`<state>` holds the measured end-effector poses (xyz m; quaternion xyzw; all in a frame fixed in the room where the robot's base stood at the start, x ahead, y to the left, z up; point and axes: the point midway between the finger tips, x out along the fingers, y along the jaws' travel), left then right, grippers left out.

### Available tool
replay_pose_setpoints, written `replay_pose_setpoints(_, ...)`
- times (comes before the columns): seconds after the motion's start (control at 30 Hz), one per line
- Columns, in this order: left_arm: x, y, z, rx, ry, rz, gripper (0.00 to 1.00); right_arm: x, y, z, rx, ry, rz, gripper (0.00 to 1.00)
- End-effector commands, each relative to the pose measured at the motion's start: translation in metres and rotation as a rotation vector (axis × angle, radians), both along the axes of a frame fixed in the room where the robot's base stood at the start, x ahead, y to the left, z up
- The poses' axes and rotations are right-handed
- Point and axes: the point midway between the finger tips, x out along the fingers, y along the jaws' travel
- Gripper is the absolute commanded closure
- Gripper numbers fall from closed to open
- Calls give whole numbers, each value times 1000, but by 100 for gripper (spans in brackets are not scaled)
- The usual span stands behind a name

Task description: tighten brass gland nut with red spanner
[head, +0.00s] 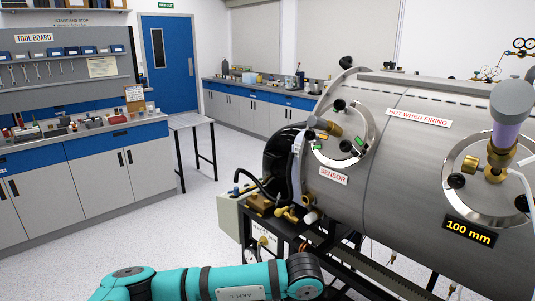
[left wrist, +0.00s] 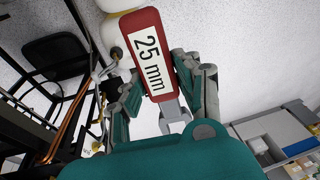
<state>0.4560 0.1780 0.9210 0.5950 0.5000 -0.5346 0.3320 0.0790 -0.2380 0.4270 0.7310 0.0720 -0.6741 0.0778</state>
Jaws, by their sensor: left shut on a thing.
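My left gripper (left wrist: 160,88) is shut on a red spanner handle (left wrist: 147,52) with a white "25 mm" label. Brass fittings show on the steel chamber: one by the "SENSOR" label (head: 326,127), and one under a purple-glazed port (head: 500,155). I cannot tell which is the gland nut. The spanner is not seen at either fitting. My right gripper is out of view.
The steel chamber (head: 400,150) fills the right, marked "HOT WHEN FIRING", on a black frame with pipes and hoses. A workbench (head: 90,130) stands left under a tool board (head: 65,65). A small table (head: 190,122) stands near the blue door. The floor between is clear.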

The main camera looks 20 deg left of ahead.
Motion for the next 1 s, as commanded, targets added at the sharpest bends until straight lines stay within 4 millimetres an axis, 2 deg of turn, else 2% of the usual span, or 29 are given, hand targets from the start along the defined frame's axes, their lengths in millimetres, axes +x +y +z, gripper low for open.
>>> replay_pose_setpoints(0.57,68,5,72,142,126,875,100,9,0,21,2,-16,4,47)
replay_pose_setpoints(0.87,99,13,112,168,272,1416,100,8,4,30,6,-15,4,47)
replay_pose_setpoints(1.0,115,19,135,153,377,1726,100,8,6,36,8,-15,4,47)
